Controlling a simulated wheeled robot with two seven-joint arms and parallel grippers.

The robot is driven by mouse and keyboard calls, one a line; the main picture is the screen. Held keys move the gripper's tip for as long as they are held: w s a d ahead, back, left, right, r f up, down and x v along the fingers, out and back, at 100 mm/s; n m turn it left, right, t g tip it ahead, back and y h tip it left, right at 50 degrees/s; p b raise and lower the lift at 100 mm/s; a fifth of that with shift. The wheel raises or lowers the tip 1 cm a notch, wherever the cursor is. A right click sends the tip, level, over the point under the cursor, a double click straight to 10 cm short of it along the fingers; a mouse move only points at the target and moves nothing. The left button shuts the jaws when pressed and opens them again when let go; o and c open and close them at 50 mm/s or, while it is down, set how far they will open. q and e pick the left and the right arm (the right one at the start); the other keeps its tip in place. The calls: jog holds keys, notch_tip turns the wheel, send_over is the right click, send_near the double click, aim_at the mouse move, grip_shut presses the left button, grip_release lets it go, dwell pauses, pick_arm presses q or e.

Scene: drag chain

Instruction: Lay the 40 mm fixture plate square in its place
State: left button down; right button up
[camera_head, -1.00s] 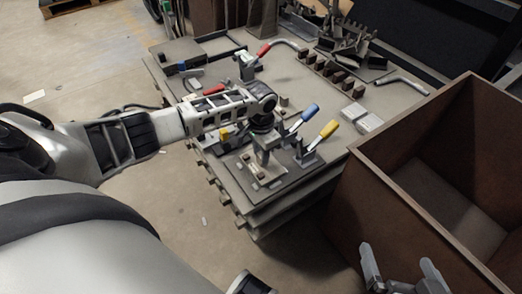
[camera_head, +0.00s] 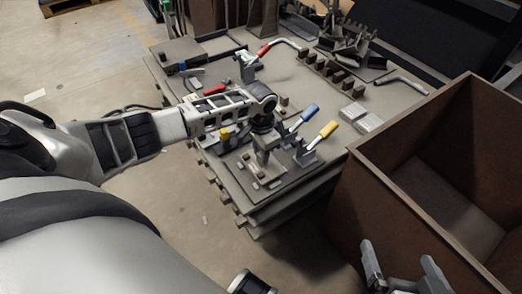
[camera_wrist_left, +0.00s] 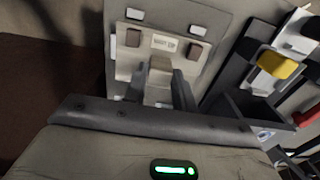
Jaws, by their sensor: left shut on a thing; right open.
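My left gripper (camera_head: 262,152) points down over the near part of the bench. In the left wrist view it (camera_wrist_left: 160,92) is shut on a raised block on the light, labelled fixture plate (camera_wrist_left: 150,55). The plate also shows in the head view (camera_head: 265,173), lying low over a grey base plate (camera_head: 290,181), roughly in line with it. Brown blocks stand on the plate, and small pale blocks (camera_wrist_left: 197,30) sit around its edges. Whether its underside touches the base plate I cannot tell. My right gripper (camera_head: 405,272) is open and empty at the lower right.
Toggle clamps with a blue handle (camera_head: 310,112) and a yellow handle (camera_head: 329,129) stand close right of my left gripper. A yellow part (camera_wrist_left: 276,64) shows in the wrist view. A large brown bin (camera_head: 365,190) stands right of the bench. Red-handled clamps are further back.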

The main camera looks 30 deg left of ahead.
pick_arm(q)
jog(key=shift+f+b, duration=0.55)
jog(key=shift+f, duration=0.4)
pick_arm(e)
jog(key=shift+f, duration=0.6)
pick_arm(q)
jog(key=c, duration=1.1)
grip_release()
pick_arm(e)
jog(key=shift+r, duration=0.1)
pick_arm(q)
jog(key=shift+o, duration=0.2)
notch_tip(320, 180, up, 10)
jog(key=p, duration=0.4)
jog(key=shift+r, duration=0.15)
notch_tip(320, 180, up, 6)
jog(key=shift+f+p, duration=0.15)
jog(key=shift+p, duration=0.95)
pick_arm(e)
jog(key=shift+s+d+f+m+g+h, duration=0.15)
jog(key=shift+s+d+g+h, duration=0.15)
jog(key=shift+d+g+h, duration=0.2)
jog(key=shift+s+d+f+m+g+h, duration=0.15)
jog(key=shift+s+d+g+h, duration=0.2)
jog(key=shift+d, duration=0.25)
